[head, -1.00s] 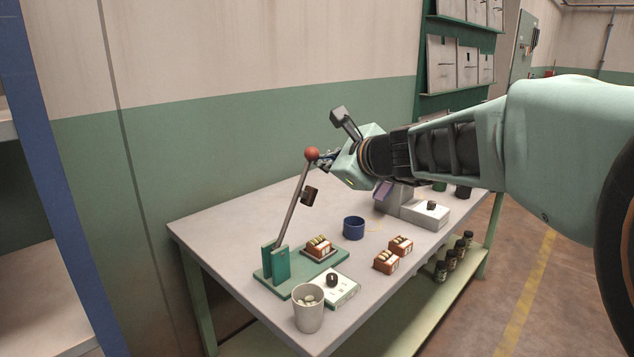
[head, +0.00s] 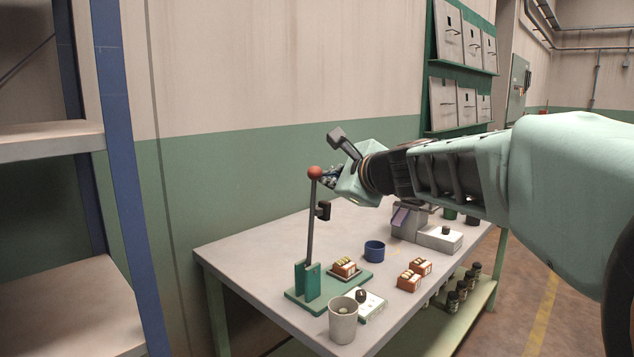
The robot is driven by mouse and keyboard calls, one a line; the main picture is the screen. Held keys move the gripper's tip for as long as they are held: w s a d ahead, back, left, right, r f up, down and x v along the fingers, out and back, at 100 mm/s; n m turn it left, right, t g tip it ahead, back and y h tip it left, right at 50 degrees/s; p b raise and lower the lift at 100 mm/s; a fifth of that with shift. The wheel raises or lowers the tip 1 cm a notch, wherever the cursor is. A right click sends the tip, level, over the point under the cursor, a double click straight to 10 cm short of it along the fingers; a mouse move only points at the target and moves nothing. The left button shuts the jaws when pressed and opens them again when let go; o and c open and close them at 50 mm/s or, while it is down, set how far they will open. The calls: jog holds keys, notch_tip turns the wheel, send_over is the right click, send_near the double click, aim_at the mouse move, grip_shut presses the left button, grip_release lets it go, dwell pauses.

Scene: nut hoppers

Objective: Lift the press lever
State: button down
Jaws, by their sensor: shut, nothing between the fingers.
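The press lever (head: 311,232) is a dark rod with a red ball knob (head: 315,172) on top and a dark block (head: 324,211) on its side. It stands nearly upright from the green press base (head: 307,281) on the table. A brown-orange block with light tops (head: 344,267) sits on the base plate. My gripper (head: 326,181) is shut and empty, at the right side of the knob. Its fingertips are small and partly behind the knob, so I cannot tell whether they touch it.
The table (head: 230,252) also bears a grey cup (head: 343,320), a white box (head: 371,305), a blue ring-shaped cup (head: 374,251), orange blocks (head: 409,281) and a grey device (head: 408,222). A shelf rack with a blue post (head: 118,170) stands at left. Wall hoppers (head: 463,107) hang behind.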

jog(key=shift+s+a+r, duration=0.1)
jog(key=shift+s+a, duration=0.1)
jog(key=shift+a, duration=0.05)
jog(key=shift+a, duration=0.1)
dwell(0.4)
